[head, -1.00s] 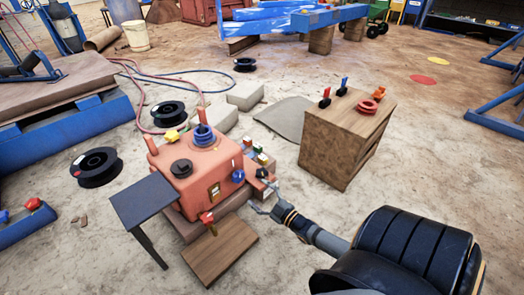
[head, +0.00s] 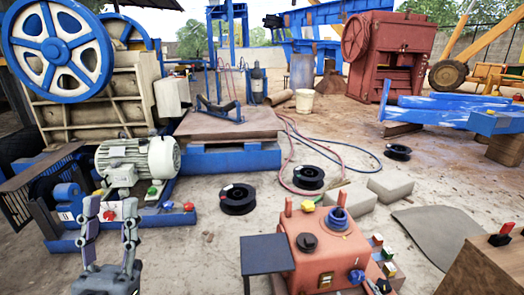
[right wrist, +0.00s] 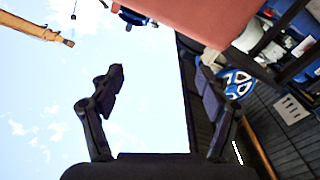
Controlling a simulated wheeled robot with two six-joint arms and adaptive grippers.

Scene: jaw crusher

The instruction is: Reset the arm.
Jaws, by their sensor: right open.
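My left gripper (head: 110,208) stands at the lower left of the head view, fingers pointing up. Its two fingers are apart with nothing between them. My right gripper (right wrist: 158,75) shows in the right wrist view with its fingers wide apart and empty, against bright sky. A reddish surface (right wrist: 215,25) lies beyond its fingertips at the top. In the head view, the right arm is mostly out of the frame; dark parts at the bottom edge beside the red machine are too small to tell.
The red box-shaped machine (head: 318,260) with a small dark side table (head: 268,255) stands at the bottom. A motor (head: 135,162) on a blue base is behind my left gripper. Black spools (head: 238,199) and grey blocks (head: 390,188) lie on the floor. A wooden cabinet (head: 485,270) is at right.

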